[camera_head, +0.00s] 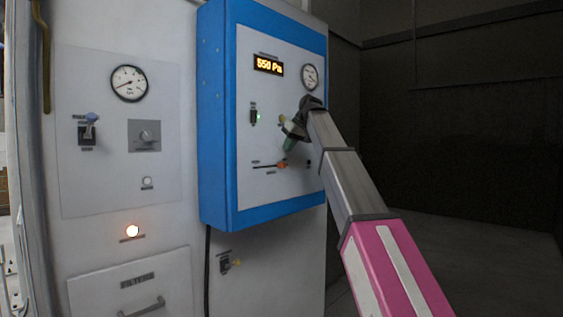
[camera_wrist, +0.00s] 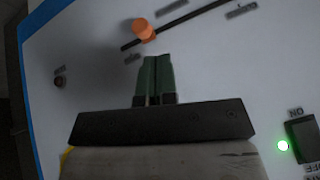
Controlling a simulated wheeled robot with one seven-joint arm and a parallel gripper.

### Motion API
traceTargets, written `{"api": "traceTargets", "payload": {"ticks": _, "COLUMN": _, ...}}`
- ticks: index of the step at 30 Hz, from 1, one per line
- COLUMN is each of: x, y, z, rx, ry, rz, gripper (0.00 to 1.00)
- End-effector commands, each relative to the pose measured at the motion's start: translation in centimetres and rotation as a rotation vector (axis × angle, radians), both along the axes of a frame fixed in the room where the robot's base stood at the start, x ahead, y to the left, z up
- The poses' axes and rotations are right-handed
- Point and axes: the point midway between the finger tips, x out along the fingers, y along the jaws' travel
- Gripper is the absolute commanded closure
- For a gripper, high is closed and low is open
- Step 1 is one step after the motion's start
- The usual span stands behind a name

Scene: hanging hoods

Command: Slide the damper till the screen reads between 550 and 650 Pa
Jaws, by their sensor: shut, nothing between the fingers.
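The screen (camera_head: 268,65) on the blue-framed panel reads 550 Pa in orange digits. The damper is an orange knob (camera_head: 282,165) on a dark horizontal slot (camera_head: 265,166) low on that panel. In the head view the knob sits toward the slot's right end. In the wrist view the orange knob (camera_wrist: 144,30) lies just beyond my fingertips, slightly to their left. My gripper (camera_wrist: 155,60) has its green fingers shut together with nothing between them. It also shows in the head view (camera_head: 289,147), just above the knob. I cannot tell whether the fingertips touch the knob.
A green-lit switch (camera_head: 254,115) sits left of my gripper and a round gauge (camera_head: 310,77) above it. A small dark button (camera_wrist: 60,81) is beside the slot. A grey panel with another gauge (camera_head: 128,83) stands left. The dark floor at right is clear.

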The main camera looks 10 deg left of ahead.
Motion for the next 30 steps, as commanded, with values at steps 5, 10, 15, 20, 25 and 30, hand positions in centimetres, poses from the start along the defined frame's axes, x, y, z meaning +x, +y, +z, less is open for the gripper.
{"api": "traceTargets", "payload": {"ticks": 5, "x": -4.0, "y": 3.5, "z": 0.8, "rx": -0.236, "ry": -0.146, "rz": -0.002, "gripper": 1.00}}
{"api": "traceTargets", "payload": {"ticks": 10, "x": -6.7, "y": 5.0, "z": 2.3, "rx": -0.417, "ry": -0.259, "rz": -0.014, "gripper": 1.00}}
{"api": "traceTargets", "payload": {"ticks": 15, "x": -8.1, "y": 5.6, "z": 3.3, "rx": -0.509, "ry": -0.319, "rz": -0.026, "gripper": 1.00}}
{"api": "traceTargets", "payload": {"ticks": 20, "x": -8.0, "y": 5.6, "z": 2.9, "rx": -0.529, "ry": -0.330, "rz": -0.029, "gripper": 1.00}}
{"api": "traceTargets", "payload": {"ticks": 25, "x": -6.7, "y": 5.6, "z": 1.0, "rx": -0.528, "ry": -0.327, "rz": -0.029, "gripper": 1.00}}
{"api": "traceTargets", "payload": {"ticks": 30, "x": -5.0, "y": 5.7, "z": -1.7, "rx": -0.528, "ry": -0.327, "rz": -0.029, "gripper": 1.00}}
